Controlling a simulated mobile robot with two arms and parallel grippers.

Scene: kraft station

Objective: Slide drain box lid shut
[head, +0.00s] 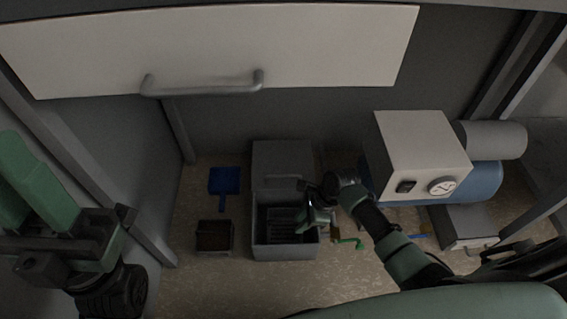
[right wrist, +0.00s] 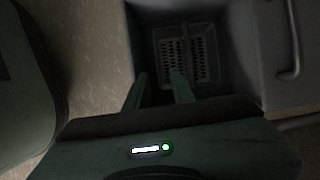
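The grey drain box (head: 285,252) stands on the floor in the middle of the head view. Its front part is uncovered, and a slotted basket (head: 283,218) shows inside. The grey lid (head: 283,158) is at the back of the box, with a bar handle on it. In the right wrist view the basket (right wrist: 185,55) shows beyond my fingertips, and the lid (right wrist: 265,60) with its handle is at the right. My right gripper (head: 313,224) is over the box's right side; its fingers (right wrist: 158,82) are apart and empty. My left gripper (head: 125,215) is far left, its fingers unclear.
A blue dustpan (head: 224,180) and a small brown box (head: 214,236) lie left of the drain box. A white control box (head: 420,150) with a dial and a blue tank (head: 482,182) stand right. A green-handled valve (head: 358,243) is near the box. A cabinet panel (head: 220,45) hangs above.

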